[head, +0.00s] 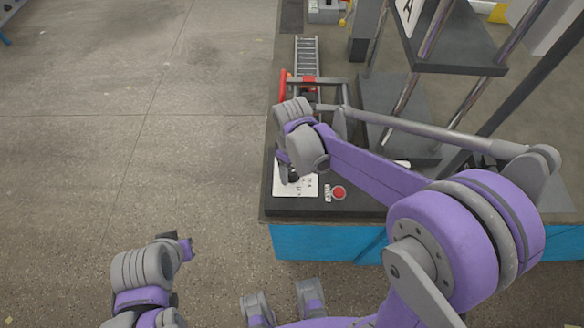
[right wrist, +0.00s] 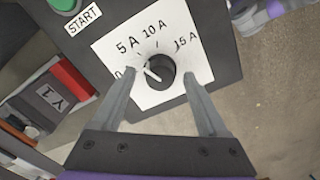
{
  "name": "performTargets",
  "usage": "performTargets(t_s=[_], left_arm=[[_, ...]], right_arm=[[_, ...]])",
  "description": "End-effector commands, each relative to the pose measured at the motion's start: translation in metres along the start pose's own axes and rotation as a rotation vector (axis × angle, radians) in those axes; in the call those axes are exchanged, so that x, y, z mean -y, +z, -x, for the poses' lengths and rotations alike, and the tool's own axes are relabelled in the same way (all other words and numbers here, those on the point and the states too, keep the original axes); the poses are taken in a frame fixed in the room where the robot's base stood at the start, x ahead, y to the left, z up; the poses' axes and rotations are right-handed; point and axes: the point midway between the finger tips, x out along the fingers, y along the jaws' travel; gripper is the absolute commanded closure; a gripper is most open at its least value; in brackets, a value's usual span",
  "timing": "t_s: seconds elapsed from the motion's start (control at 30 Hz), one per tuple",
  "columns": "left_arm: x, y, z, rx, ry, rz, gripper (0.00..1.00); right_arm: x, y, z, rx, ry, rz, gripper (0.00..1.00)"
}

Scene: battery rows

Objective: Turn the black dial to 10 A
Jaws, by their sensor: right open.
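The black dial (right wrist: 161,70) stands on a white scale plate (right wrist: 110,62) marked 0, 5 A, 10 A and 15 A. Its white pointer line faces the left side of the scale, toward the 0 and 5 A side; the exact mark is hard to tell. My right gripper (right wrist: 160,74) is open, with one finger on each side of the dial; contact is not clear. In the head view, the right gripper (head: 289,176) is over the plate (head: 308,188) and largely hides the dial. My left gripper (head: 188,247) is low at the left, away from the bench; its jaws are unclear.
A green button (right wrist: 63,4) with a START label is beside the plate. A red button (head: 339,193) sits right of the plate on the dark bench top (head: 350,211). A ladder-like rack (head: 307,55) and metal posts stand behind. Open floor lies left.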

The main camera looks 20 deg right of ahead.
Motion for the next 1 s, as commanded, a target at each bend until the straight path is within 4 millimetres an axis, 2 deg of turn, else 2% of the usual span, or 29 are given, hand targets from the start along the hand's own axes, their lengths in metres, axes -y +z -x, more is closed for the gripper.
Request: performTargets(t_s=[0.2,0.63,1.0], left_arm=[[0.0,-0.0001,0.0001,0.0,0.0,0.0,1.0],[0.0,-0.0001,0.0001,0.0,0.0,0.0,1.0],[0.0,0.0008,-0.0011,0.001,0.0,0.0,1.0]], right_arm=[[-0.0001,-0.0001,0.0,0.0,0.0,0.0,0.23],[-0.0002,-0.0002,0.0002,0.0,0.0,0.0,1.0],[-0.0003,-0.0002,0.0,0.0,0.0,-0.05,1.0]])
